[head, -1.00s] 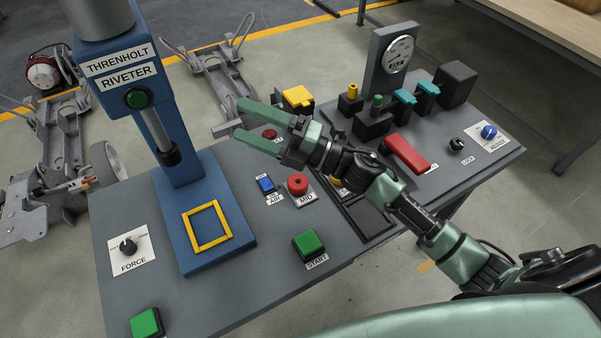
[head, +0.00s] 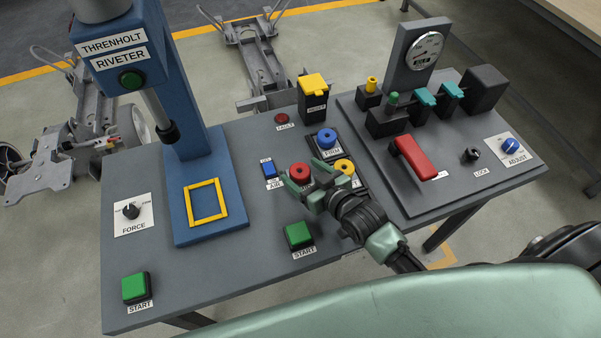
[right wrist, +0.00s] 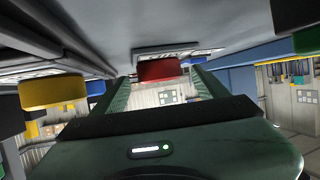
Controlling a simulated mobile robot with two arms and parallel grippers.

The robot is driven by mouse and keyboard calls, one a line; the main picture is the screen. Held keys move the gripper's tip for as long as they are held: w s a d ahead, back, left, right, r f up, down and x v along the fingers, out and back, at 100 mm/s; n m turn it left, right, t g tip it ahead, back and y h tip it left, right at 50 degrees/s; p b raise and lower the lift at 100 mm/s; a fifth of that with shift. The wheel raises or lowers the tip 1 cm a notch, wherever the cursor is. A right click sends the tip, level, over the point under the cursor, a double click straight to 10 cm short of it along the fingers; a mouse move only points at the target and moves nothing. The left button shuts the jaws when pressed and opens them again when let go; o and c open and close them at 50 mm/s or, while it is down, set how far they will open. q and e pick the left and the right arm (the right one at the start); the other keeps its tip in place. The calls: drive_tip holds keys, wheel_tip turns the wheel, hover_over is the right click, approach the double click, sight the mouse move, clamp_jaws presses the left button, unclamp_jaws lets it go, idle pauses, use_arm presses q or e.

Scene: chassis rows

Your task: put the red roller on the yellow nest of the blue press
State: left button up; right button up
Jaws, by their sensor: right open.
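The red roller (head: 299,171) stands upright on the grey bench, right of the blue press (head: 172,232). In the right wrist view the red roller (right wrist: 158,70) shows between the two fingers. My right gripper (head: 304,178) is open, with its green fingertips on either side of the roller; I cannot tell whether they touch it. The yellow nest (head: 223,198) is a square outline on the press base, empty, under the raised ram. My left gripper is not in view.
A yellow roller (head: 344,167) and a blue roller (head: 327,137) stand close to my right gripper. A red lever (head: 415,158) is further right. The bench between button and press is clear.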

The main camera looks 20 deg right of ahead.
drive_tip(key=shift+x, duration=1.25)
drive_tip(key=c, duration=0.4)
clamp_jaws()
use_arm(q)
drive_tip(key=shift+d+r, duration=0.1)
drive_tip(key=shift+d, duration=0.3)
use_arm(e)
drive_tip(key=shift+r, duration=0.15)
